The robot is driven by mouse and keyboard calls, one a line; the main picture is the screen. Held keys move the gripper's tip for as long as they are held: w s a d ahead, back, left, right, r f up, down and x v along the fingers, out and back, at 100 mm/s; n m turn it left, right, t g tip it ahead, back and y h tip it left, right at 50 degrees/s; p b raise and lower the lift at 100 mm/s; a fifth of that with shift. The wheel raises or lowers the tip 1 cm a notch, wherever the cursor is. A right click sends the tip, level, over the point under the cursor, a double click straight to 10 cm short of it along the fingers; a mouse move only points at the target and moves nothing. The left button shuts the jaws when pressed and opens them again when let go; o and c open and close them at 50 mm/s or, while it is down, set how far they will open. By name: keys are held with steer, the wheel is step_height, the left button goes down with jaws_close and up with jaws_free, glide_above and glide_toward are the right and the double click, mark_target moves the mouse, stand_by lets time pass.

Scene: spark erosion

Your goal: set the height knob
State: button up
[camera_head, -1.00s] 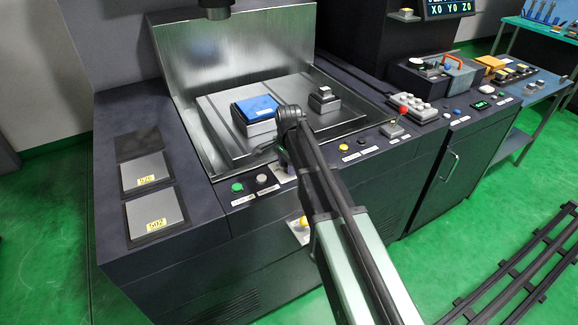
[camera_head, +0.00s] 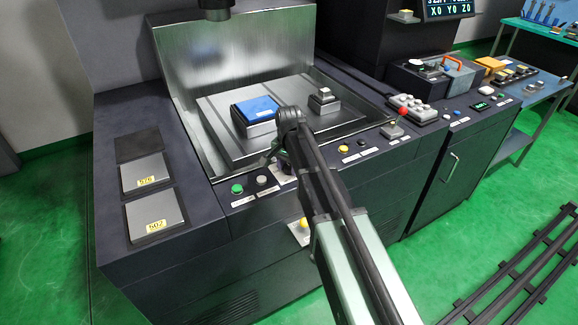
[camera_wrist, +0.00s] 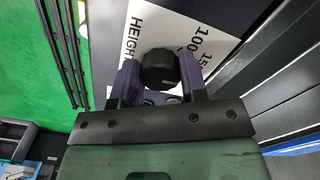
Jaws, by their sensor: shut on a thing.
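The height knob (camera_wrist: 158,68) is black and round in the wrist view. It sits on a white dial plate (camera_wrist: 190,32) printed with HEIGHT and the numbers 100 and 150. My gripper (camera_wrist: 160,80) has one finger on each side of the knob and is shut on it. The knob's pointer mark cannot be made out. In the head view my arm covers the knob and most of its plate (camera_head: 283,178) on the front panel.
A green button (camera_head: 237,188) and a dark button (camera_head: 262,180) are left of the plate. A blue-topped block (camera_head: 256,108) and a smaller block (camera_head: 323,104) stand on the machine's table. A red-tipped lever (camera_head: 402,112) is to the right.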

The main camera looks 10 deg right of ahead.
mark_target(290, 166)
steer(key=n, duration=0.5)
steer(key=shift+n, duration=0.3)
steer(key=n, duration=0.5)
steer(key=shift+d+n, duration=0.1)
steer(key=shift+n, duration=0.2)
steer(key=shift+s, duration=0.1)
steer(key=o, duration=0.9)
steer(key=shift+o, duration=0.2)
steer(key=shift+r, duration=0.1)
step_height(290, 166, up, 11)
steer(key=p, duration=1)
steer(key=shift+f+p, duration=0.2)
steer(key=shift+p, duration=0.2)
